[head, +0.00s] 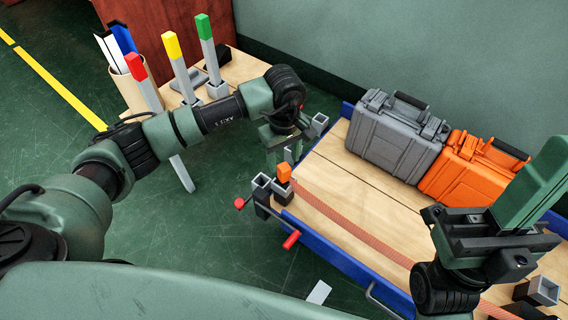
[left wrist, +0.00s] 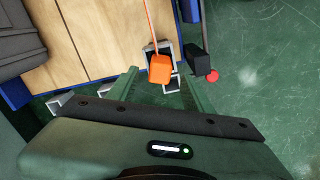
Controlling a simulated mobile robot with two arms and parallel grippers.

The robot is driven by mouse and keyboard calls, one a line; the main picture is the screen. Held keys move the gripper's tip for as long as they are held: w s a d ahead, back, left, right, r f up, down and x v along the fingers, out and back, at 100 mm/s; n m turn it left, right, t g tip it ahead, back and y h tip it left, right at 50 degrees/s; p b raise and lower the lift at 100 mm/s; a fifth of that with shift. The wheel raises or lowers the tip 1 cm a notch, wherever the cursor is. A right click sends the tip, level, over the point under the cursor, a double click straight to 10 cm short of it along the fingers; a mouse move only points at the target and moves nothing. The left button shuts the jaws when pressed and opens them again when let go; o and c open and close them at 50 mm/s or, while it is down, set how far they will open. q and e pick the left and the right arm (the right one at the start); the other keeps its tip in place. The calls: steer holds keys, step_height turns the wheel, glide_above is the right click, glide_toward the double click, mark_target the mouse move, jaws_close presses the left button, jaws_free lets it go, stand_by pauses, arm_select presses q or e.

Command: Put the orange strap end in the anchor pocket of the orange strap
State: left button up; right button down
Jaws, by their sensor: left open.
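The orange strap end (head: 284,172) is a small orange block at the near left corner of the cargo bed. In the left wrist view it (left wrist: 160,69) lies between my finger lines, with a thin orange strap (left wrist: 149,20) running away from it. Grey square pockets (head: 262,182) stand at that corner. One pocket (left wrist: 149,49) is partly covered by the block in the left wrist view; I cannot tell its depth relation to the block. My left gripper (head: 279,155) is open above the block, fingers pointing down. My right arm's end (head: 490,238) is at the right; its jaws are unclear.
The blue-edged wooden bed (head: 345,195) carries a grey case (head: 395,135) and an orange case (head: 470,168) at the back. Another grey pocket (head: 320,123) is at the far left corner. Red-tipped handles (head: 291,240) stick out in front. A side table (head: 238,72) holds colored posts.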

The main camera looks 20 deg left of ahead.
arm_select(q)
step_height(320, 180, up, 5)
steer(key=shift+f+p, duration=0.1)
steer(key=shift+p, duration=0.5)
